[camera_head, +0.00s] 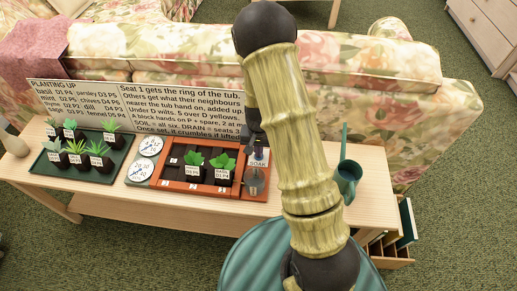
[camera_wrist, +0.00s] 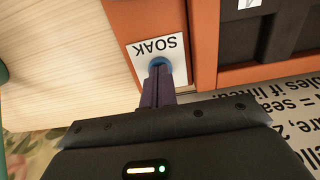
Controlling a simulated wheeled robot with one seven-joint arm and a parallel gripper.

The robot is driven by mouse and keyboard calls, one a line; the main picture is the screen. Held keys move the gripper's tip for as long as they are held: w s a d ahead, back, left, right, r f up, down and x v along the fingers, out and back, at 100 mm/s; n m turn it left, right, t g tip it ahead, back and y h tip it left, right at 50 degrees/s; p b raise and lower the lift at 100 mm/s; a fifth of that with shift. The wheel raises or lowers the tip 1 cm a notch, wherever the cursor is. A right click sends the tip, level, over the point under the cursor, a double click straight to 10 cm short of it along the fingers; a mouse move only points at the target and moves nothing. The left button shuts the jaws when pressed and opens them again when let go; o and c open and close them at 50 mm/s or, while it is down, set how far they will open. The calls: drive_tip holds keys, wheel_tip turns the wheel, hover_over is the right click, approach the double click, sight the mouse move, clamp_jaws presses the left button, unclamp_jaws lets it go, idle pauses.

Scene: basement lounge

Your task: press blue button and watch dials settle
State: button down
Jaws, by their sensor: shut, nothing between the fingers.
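The blue button (camera_wrist: 158,64) sits on the white SOAK label (camera_wrist: 172,48) in the wrist view. My gripper (camera_wrist: 160,70) is shut and empty, its fingertips over the button and seemingly touching it; they hide part of it. The SOAK label also shows in the head view (camera_head: 259,163), beside my arm at the right end of the orange tub (camera_head: 205,188). Two round white dials, an upper one (camera_head: 151,146) and a lower one (camera_head: 139,172), stand left of the tub. Their fine readings are too small to tell.
Two potted plants, a left one (camera_head: 193,164) and a right one (camera_head: 223,168), stand in the tub. A green tray (camera_head: 77,177) holds several labelled pots. A text board (camera_head: 180,113) stands behind. A green watering can (camera_head: 347,178) is right of my arm. A floral sofa (camera_head: 380,100) backs the table.

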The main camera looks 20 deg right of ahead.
wheel_tip(320, 180, up, 13)
drive_tip(key=p, duration=0.4)
drive_tip(key=shift+w, duration=0.15)
idle(0.5)
drive_tip(key=s+r+n+t, duration=0.3)
drive_tip(key=s+r+n, duration=0.1)
drive_tip(key=s+r, duration=0.8)
drive_tip(key=w+r+p+v, duration=0.1)
drive_tip(key=w+p+v, duration=0.2)
drive_tip(key=p+v, duration=1.6)
drive_tip(key=shift+w+n+p, duration=0.15)
drive_tip(key=shift+n+p, duration=0.15)
drive_tip(key=shift+p, duration=0.25)
idle(2.7)
